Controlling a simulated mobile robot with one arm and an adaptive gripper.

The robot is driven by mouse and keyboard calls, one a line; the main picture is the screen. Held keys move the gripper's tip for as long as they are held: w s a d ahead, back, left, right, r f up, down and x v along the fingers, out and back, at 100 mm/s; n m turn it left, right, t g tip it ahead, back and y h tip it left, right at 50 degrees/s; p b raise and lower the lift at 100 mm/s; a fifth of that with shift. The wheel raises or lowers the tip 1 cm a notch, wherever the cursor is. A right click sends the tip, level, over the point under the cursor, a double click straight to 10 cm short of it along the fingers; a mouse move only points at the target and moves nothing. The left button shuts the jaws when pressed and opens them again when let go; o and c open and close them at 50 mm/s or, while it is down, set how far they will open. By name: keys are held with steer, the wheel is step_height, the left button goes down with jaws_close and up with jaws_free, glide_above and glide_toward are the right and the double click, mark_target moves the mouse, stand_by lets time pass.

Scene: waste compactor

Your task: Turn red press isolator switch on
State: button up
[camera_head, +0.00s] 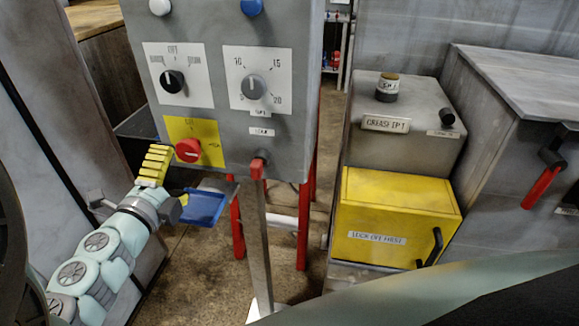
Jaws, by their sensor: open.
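The red rotary switch (188,151) is mounted on a yellow plate (207,131) at the lower left of a grey control panel (222,115). Small markings show above it and to its right. I cannot read which way the knob points. My gripper (187,180) is just below and left of the plate, at the end of my pale arm. It is open, with a yellow ridged finger on the left and a blue part on the right, apart from each other. The yellow finger's tip is close to the red knob, but I cannot tell whether they touch.
Above the switch are a black selector knob (172,81) and a grey dial (253,87). Red legs (303,226) stand beneath. A yellow cabinet (393,217) and a grey bin with a red handle (541,187) are at right.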

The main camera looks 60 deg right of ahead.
steer(key=shift+v, duration=2.55)
steer(key=shift+s, duration=0.1)
